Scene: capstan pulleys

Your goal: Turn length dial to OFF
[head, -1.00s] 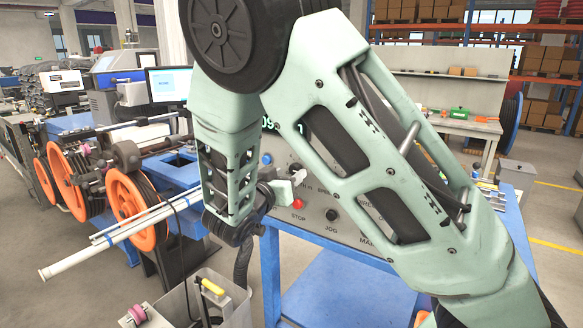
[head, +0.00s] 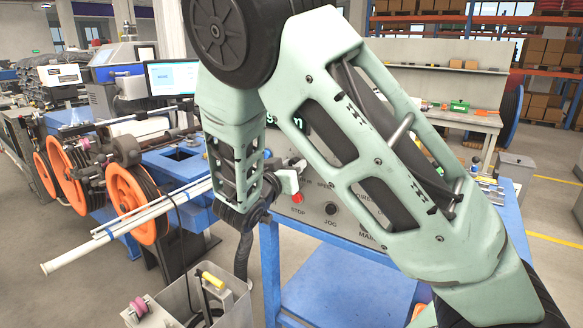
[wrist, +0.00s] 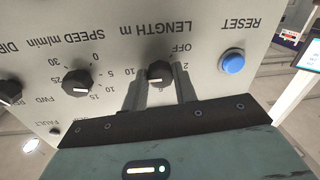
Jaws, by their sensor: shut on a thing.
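The LENGTH m dial (wrist: 160,72) is a small dark knob on the grey control panel (wrist: 110,40), which appears upside down in the wrist view. The OFF label (wrist: 181,48) is printed beside it. A pale mark shows on the knob's lower edge; I cannot tell exactly which label it points to. My gripper (wrist: 160,82) is shut on the dial, with one dark finger on each side of it. In the head view my gripper (head: 296,172) is at the panel face, and my own arm hides the dial and much of the panel.
In the wrist view, the SPEED dial (wrist: 78,82) is left of the LENGTH dial and the blue RESET button (wrist: 232,62) is right. In the head view, a red STOP button (head: 297,197) and JOG knob (head: 331,208) lie below. A grey bin (head: 225,300) stands at the lower left.

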